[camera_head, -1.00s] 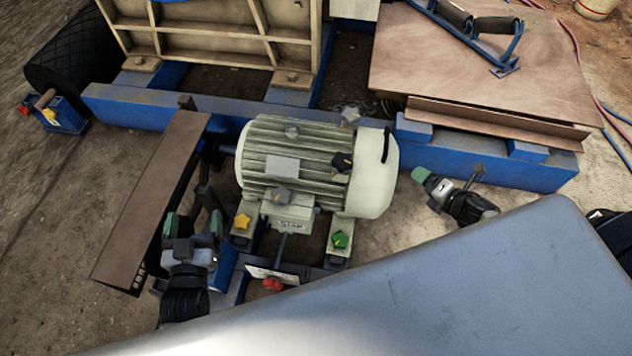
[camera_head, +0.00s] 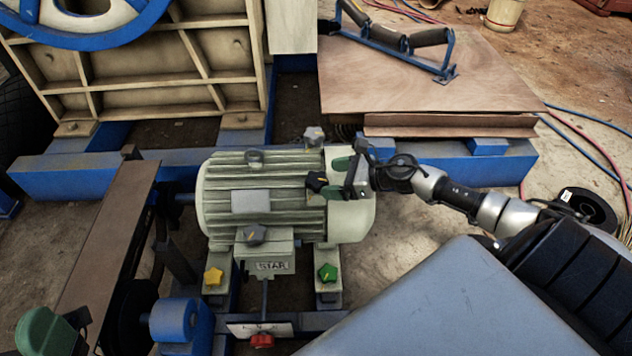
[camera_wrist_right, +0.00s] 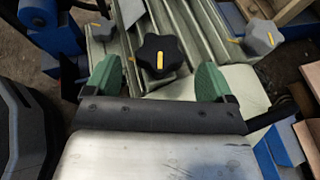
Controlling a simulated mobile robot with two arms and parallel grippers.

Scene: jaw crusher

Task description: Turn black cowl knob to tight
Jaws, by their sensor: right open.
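The black cowl knob (camera_head: 316,183) is a star-shaped knob with a yellow mark, on the right part of the ribbed motor (camera_head: 270,215). In the right wrist view the knob (camera_wrist_right: 161,55) sits just beyond and between the fingertips, its yellow mark running up and down the picture. My right gripper (camera_head: 337,178) is open, its green fingertips either side of the knob; they look apart from it in the right wrist view (camera_wrist_right: 160,80). One green fingertip of my left gripper (camera_head: 50,330) shows at the lower left; its jaw gap cannot be made out.
Grey knobs stand on the motor's top (camera_head: 314,135) and its terminal box (camera_head: 255,234). A yellow knob (camera_head: 213,276) and a green knob (camera_head: 328,272) are at its feet, with a red knob (camera_head: 262,340) in front. A brown belt guard (camera_head: 105,245) stands left.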

